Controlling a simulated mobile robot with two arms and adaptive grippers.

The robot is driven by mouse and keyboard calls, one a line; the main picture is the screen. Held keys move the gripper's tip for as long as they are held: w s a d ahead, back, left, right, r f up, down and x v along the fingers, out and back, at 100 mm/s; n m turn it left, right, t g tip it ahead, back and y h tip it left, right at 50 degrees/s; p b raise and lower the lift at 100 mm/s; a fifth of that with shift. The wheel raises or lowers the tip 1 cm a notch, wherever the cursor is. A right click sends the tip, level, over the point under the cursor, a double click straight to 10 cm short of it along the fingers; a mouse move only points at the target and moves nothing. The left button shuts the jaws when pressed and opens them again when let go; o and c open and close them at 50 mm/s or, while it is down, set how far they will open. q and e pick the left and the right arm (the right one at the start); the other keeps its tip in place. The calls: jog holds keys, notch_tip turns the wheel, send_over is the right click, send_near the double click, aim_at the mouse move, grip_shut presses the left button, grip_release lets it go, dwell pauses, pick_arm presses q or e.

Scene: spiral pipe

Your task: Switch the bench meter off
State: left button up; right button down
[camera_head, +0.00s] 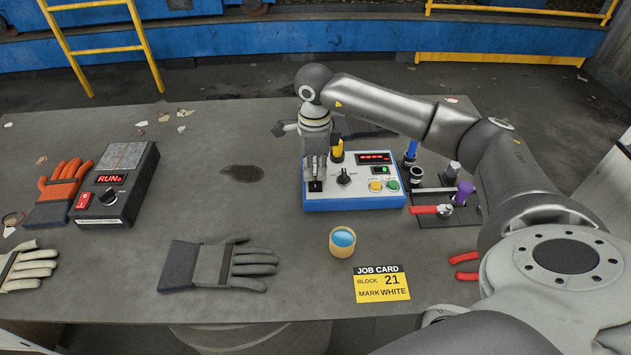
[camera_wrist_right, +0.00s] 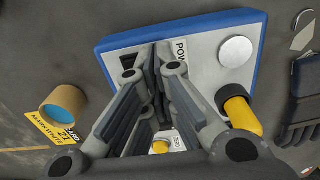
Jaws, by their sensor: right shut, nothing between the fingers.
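The bench meter (camera_head: 355,203) is a blue and white box at the middle right of the table, with a lit red display (camera_head: 374,158), a black knob (camera_head: 344,178) and yellow and green buttons. My right gripper (camera_head: 316,184) is shut and empty, pointing down over the panel's left part, by a small black switch. In the wrist view the meter (camera_wrist_right: 205,75) lies under my fingers (camera_wrist_right: 160,58); a black switch (camera_wrist_right: 129,62) and part of a power label show beside the tips. Whether the tips touch the panel I cannot tell. My left gripper is out of view.
A dark box (camera_head: 143,183) with a RUN display and red switch stands at left. Gloves (camera_head: 245,265), a round pot (camera_head: 342,244) and a job card (camera_head: 381,284) lie in front. A tool rack (camera_head: 455,211) stands right of the meter. The table's middle is mostly clear.

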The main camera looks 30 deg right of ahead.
aim_at(315, 178)
jog(key=shift+r+p, duration=2.1)
jog(key=shift+r, duration=1.35)
jog(key=shift+f, duration=0.1)
